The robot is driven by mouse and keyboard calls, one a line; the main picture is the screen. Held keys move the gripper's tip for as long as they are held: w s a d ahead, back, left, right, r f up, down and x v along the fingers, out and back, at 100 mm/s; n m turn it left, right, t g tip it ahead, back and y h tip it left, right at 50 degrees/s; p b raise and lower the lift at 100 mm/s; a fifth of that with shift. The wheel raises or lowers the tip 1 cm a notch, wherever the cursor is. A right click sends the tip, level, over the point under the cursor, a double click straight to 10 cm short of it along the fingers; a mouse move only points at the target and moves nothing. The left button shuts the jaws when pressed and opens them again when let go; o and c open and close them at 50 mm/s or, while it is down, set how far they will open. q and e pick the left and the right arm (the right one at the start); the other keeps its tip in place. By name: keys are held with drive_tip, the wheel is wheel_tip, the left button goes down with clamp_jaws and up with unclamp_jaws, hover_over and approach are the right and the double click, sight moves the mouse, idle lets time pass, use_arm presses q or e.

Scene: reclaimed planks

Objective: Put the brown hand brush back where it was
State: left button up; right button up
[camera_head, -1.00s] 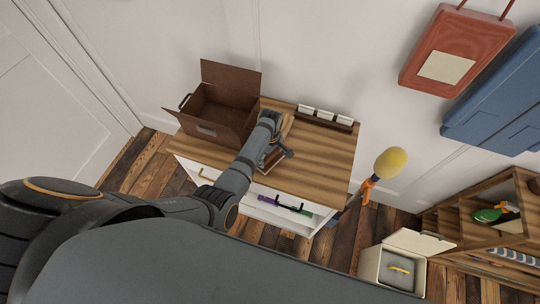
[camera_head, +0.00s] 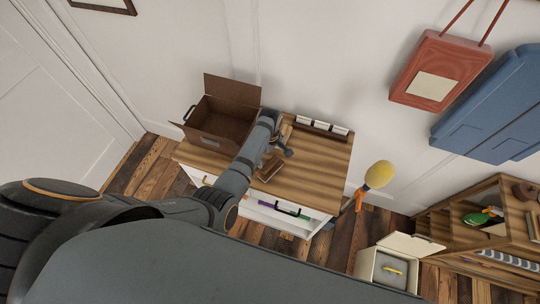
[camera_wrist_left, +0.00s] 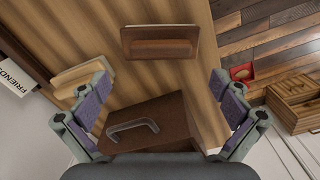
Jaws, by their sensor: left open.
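A brown flat piece with a raised rounded grip, which looks like the hand brush (camera_head: 269,168), lies on the wooden cabinet top (camera_head: 325,165). In the left wrist view the brush (camera_wrist_left: 160,42) lies flat, ahead of the jaws and apart from them. My left gripper (camera_head: 283,147) is over the cabinet top, just behind the brush in the head view. In the left wrist view its fingers (camera_wrist_left: 165,100) are spread wide with nothing held between them. My right gripper is not in view.
An open brown box (camera_head: 215,125) stands on the cabinet's left. A light wooden block (camera_wrist_left: 82,75) lies by a left gripper finger. A dark rack with white cards (camera_head: 322,128) is at the back. The cabinet's drawer (camera_head: 285,215) is partly open. The right of the top is clear.

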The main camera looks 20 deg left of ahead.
sight(270, 163)
use_arm(q)
wheel_tip(270, 163, up, 4)
drive_tip(key=shift+r, duration=0.1)
idle(0.5)
